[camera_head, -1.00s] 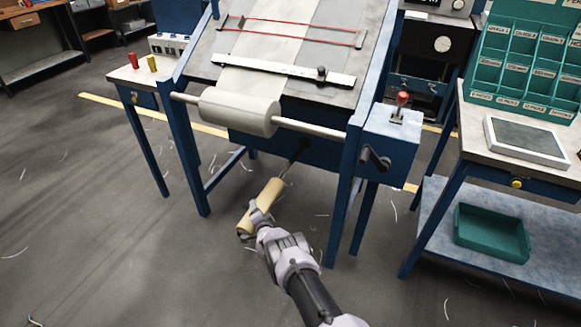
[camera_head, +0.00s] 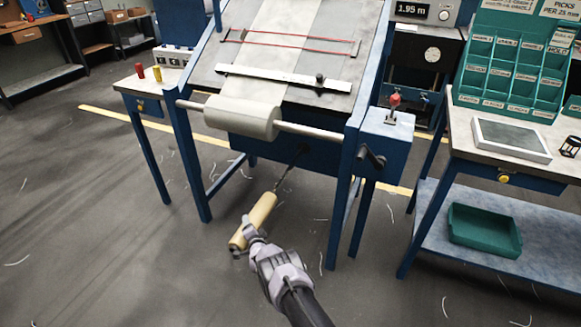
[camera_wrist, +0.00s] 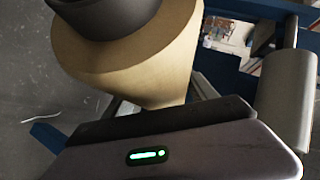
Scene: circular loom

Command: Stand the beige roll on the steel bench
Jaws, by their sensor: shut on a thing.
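The beige roll (camera_head: 257,214) is in my gripper (camera_head: 244,236), held tilted in front of the loom, below its frame in the head view. In the wrist view the roll (camera_wrist: 140,70) fills the upper middle, between a dark rounded part above and the dark finger bar below. My gripper (camera_wrist: 140,60) is shut on it. A bench with a grey top (camera_head: 468,138) and blue legs stands at the right; I cannot tell whether this or a bench at the back left is the steel bench.
Left floor is open.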

